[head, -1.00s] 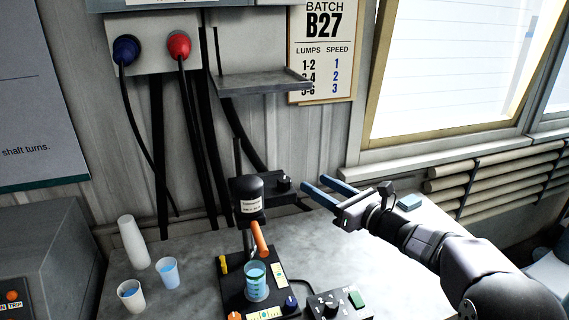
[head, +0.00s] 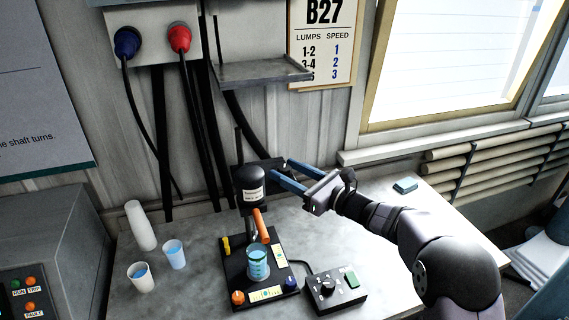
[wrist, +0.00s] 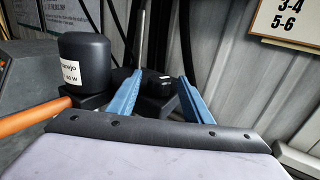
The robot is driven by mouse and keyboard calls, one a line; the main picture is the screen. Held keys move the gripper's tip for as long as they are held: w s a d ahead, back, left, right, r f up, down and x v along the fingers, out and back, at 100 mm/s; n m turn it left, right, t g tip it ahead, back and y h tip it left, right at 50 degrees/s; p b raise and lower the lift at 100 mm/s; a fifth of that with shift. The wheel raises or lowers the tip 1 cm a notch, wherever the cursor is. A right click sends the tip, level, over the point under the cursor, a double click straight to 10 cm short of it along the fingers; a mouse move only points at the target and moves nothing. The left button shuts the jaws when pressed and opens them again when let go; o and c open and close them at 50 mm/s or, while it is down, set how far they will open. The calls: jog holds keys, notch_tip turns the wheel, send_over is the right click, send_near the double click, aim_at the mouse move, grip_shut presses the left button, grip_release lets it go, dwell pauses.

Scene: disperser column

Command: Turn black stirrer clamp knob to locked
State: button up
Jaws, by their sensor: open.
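The stirrer has a black motor head (head: 250,190) with a white label. It also shows at the left of the wrist view (wrist: 85,62). The black clamp knob (wrist: 158,78) sits on the dark clamp block beside the motor, between my fingers in the wrist view. Its pointer is too dark to read, and in the head view my fingers largely cover it. My gripper (head: 280,167) has two blue fingers, open, reaching left to the clamp from the right. Its fingertips also show in the wrist view (wrist: 159,76). I cannot tell whether they touch the knob.
An orange handle (head: 260,226) hangs below the motor. A beaker of blue liquid (head: 257,264) stands on the black base. A control box (head: 336,290) is at the right, and cups (head: 174,254) are at the left. A shelf (head: 260,72) hangs above.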

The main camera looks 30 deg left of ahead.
jog(key=shift+w+a, duration=0.15)
jog(key=shift+a, duration=0.55)
jog(key=c, duration=1.1)
jog(key=shift+o, duration=0.2)
